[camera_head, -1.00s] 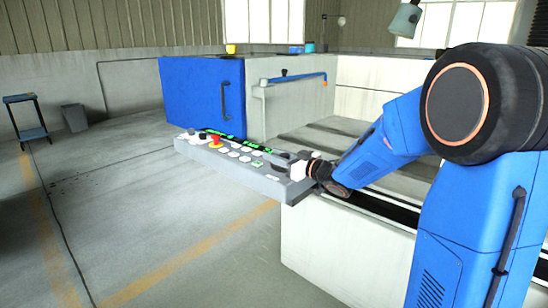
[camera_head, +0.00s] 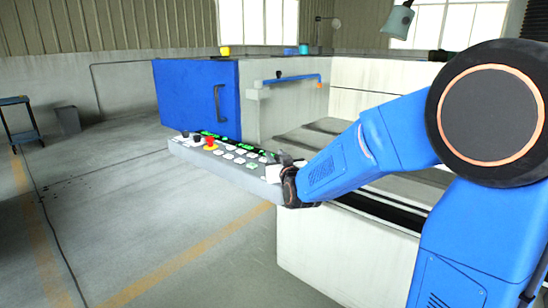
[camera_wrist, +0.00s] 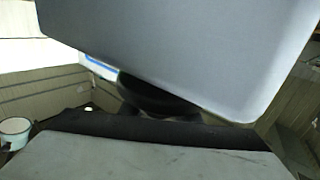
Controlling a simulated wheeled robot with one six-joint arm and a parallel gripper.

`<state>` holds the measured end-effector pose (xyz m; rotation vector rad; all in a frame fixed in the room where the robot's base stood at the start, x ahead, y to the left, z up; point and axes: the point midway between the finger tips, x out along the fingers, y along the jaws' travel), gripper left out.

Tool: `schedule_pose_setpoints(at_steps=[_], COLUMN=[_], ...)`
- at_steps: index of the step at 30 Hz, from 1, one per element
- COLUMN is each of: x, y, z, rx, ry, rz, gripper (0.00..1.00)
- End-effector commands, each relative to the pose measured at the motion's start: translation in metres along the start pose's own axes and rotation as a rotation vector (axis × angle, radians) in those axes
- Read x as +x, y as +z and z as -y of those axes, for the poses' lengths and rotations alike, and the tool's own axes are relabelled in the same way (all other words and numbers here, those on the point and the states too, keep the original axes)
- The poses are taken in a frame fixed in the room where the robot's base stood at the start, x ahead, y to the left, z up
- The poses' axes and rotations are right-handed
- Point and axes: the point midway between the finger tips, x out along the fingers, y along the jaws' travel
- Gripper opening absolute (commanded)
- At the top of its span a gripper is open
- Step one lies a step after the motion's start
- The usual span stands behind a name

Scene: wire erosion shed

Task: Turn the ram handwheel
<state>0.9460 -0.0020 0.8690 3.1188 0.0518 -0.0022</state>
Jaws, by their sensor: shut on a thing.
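The grey control panel (camera_head: 222,160) sticks out from the machine, with several buttons, green-lit marks and a red mushroom button (camera_head: 210,143) on top. My gripper (camera_head: 282,161) is at the right end of this panel, mostly hidden behind my own dark wrist. In the wrist view a dark rounded part, which looks like the ram handwheel (camera_wrist: 155,98), shows under a large pale grey slab. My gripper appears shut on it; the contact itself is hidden. I cannot tell how far the handwheel is turned.
A blue cabinet door (camera_head: 190,100) with a dark handle stands behind the panel. The white machine body (camera_head: 330,260) is close below my arm. A blue stand (camera_head: 22,122) and grey bin (camera_head: 68,121) are far left. The floor at left is free.

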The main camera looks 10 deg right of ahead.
Motion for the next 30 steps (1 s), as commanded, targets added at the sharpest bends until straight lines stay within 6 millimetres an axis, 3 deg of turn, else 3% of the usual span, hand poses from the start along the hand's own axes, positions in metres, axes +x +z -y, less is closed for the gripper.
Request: schedule_pose_setpoints(at_steps=[20,30], x=[-0.002,-0.007], y=[0.000,0.000], z=[-0.013,-0.022], rx=[0.001,0.001], ry=[0.404,0.686], rz=[0.008,0.014], gripper=[0.07,0.07])
